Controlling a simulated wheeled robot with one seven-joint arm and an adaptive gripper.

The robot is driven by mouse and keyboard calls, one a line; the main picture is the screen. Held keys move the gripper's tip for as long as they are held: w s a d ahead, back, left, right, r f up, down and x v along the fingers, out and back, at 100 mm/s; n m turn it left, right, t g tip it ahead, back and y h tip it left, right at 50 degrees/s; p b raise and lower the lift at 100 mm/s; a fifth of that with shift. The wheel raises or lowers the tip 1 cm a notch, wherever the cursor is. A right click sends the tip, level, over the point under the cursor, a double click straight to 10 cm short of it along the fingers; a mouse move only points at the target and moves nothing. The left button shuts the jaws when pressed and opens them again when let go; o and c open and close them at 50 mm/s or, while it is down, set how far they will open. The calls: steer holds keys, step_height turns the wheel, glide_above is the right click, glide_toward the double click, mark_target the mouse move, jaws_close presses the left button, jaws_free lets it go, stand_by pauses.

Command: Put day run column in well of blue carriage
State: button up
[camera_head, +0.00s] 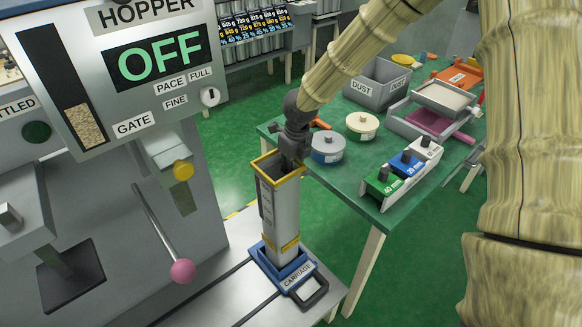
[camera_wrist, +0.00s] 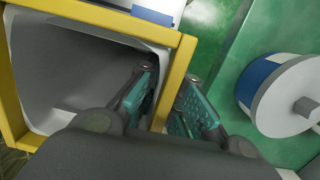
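The day run column (camera_head: 279,212) is a tall pale grey box with a yellow rim and a yellow band low down. It stands about upright, its lower end within the blue carriage (camera_head: 289,273); whether its foot rests on the well floor is hidden. My gripper (camera_head: 293,158) is at the top rim. In the wrist view my gripper (camera_wrist: 172,85) has one finger inside the column (camera_wrist: 165,22) and one outside, closed about the rim wall. The open top shows an empty-looking grey inside.
The hopper machine (camera_head: 130,62) stands left, with a pink-knobbed lever (camera_head: 182,271). The green table (camera_head: 350,184) at right holds round lidded weights (camera_head: 327,147), a dust bin (camera_head: 377,84) and a block rack (camera_head: 406,172). The carriage stands on a grey track (camera_head: 215,290).

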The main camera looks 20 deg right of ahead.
steer(key=o, duration=0.3)
steer(key=shift+r, duration=0.1)
steer(key=r, duration=0.4)
steer(key=s+r, duration=0.1)
steer(key=r, duration=0.8)
steer(key=shift+s+d, duration=0.25)
steer(key=shift+d, duration=0.15)
